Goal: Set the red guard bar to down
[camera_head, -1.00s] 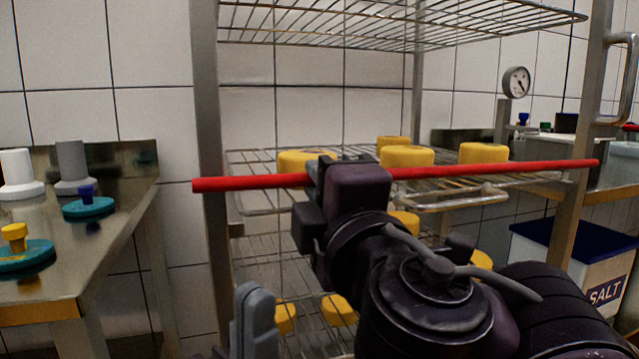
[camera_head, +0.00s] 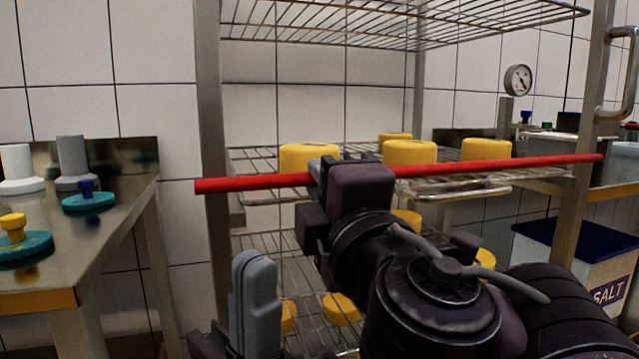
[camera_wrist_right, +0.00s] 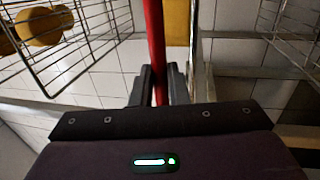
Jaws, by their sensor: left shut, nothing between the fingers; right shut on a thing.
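The red guard bar (camera_head: 500,164) runs nearly level across the front of the wire rack, from the left post to the right post, at about the height of the middle shelf. My right gripper (camera_head: 318,174) is shut on the bar, left of its middle. The right wrist view shows the red bar (camera_wrist_right: 154,45) between the two dark fingers (camera_wrist_right: 160,85). My left gripper (camera_head: 256,270) is shut and empty, below the bar near the rack's left post. The right arm hides part of the bar and of the lower shelves.
Several yellow cheeses (camera_head: 410,153) sit on the middle shelf (camera_head: 262,195) behind the bar, with others lower down. A steel table (camera_head: 115,235) with moulds stands at the left. A salt bin (camera_head: 590,256) stands at the right. A gauge (camera_head: 518,79) is at upper right.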

